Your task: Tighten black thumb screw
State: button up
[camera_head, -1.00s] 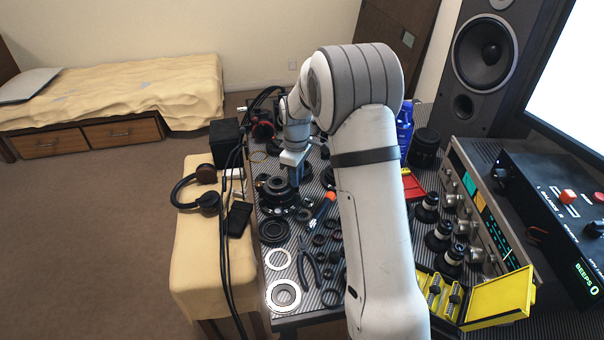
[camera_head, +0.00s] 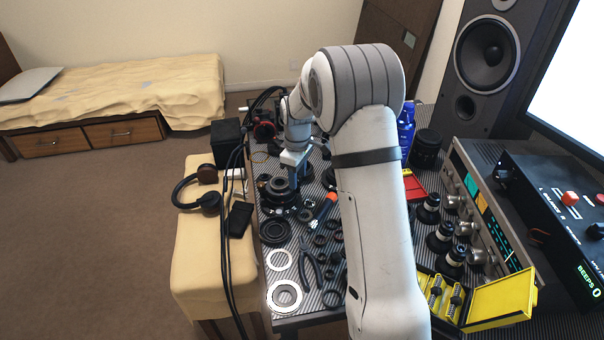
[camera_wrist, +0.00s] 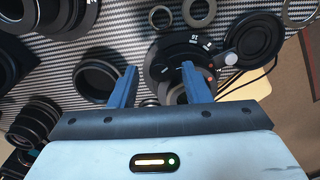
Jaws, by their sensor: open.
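My gripper (camera_wrist: 160,82) is open, with its two blue fingers apart and nothing seen held between them. In the head view my gripper (camera_head: 296,184) points down over a black lens part (camera_head: 280,195) on the striped bench. In the wrist view this black part (camera_wrist: 178,52), with white markings, lies beyond and between the fingers. The right finger overlaps a ring-shaped piece (camera_wrist: 176,93) at its near edge. I cannot pick out the black thumb screw for certain; it is small or hidden by the fingers.
Black rings and lens parts crowd the striped bench. A black round part (camera_wrist: 255,40) lies right of the fingers, and a hollow ring (camera_wrist: 97,78) lies left. Pliers (camera_head: 311,264) and an orange-handled tool (camera_head: 325,205) lie nearer. Black cables (camera_head: 224,240) hang along the left bench edge.

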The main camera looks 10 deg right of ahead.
jog(key=shift+r, duration=3.9)
